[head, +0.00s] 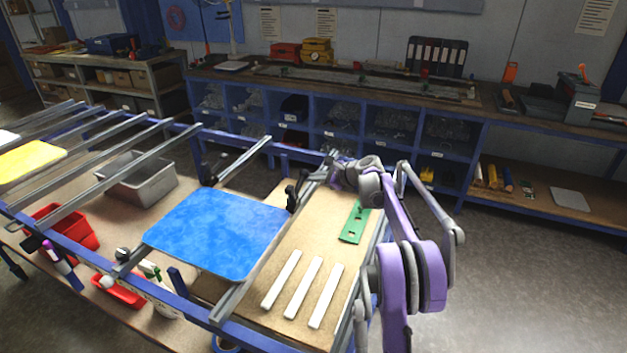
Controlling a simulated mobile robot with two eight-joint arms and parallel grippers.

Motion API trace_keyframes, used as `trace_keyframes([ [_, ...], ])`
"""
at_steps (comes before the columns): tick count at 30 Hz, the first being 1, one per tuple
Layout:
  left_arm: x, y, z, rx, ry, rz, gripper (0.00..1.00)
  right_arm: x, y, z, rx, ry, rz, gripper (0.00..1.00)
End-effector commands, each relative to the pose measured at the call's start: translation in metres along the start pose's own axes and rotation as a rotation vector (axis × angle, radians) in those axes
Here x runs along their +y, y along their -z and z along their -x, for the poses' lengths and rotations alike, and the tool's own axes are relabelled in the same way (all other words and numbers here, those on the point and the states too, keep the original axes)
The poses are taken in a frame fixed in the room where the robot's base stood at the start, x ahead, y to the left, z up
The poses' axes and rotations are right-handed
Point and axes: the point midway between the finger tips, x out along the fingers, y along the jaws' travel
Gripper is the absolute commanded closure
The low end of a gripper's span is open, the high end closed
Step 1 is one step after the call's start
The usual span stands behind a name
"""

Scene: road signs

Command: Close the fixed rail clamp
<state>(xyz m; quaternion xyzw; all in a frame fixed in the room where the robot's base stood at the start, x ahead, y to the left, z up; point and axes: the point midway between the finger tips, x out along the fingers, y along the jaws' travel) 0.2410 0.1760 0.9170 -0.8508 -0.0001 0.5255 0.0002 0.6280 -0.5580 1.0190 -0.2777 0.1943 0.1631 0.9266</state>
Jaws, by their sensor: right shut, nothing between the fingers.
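A blue sign plate (215,235) lies across the rails of the workbench. A small black clamp (292,196) stands at the plate's right edge, by the grey rail (262,268). Its lever position is too small to tell. My right gripper (328,167) is at the far end of this rail, a little beyond and to the right of the clamp. It is shut and empty. The fingertips are small and partly lost against the rail, so contact cannot be told. My left gripper is not in view.
Three white strips (302,290) and a green plate (355,221) lie on the wooden board right of the rail. A yellow plate (30,162) lies on the rails at left. A grey bin (138,180) and red bins (62,228) sit below the rails.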

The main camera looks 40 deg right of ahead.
Motion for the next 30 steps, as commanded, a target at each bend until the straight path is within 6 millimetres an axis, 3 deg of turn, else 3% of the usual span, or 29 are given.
trace_keyframes([
  [23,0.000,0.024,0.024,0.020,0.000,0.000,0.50,0.017,-0.060,0.034,-0.002,0.368,0.623,1.00],
  [30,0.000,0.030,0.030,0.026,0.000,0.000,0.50,0.031,-0.073,0.042,-0.002,0.364,0.621,1.00],
])
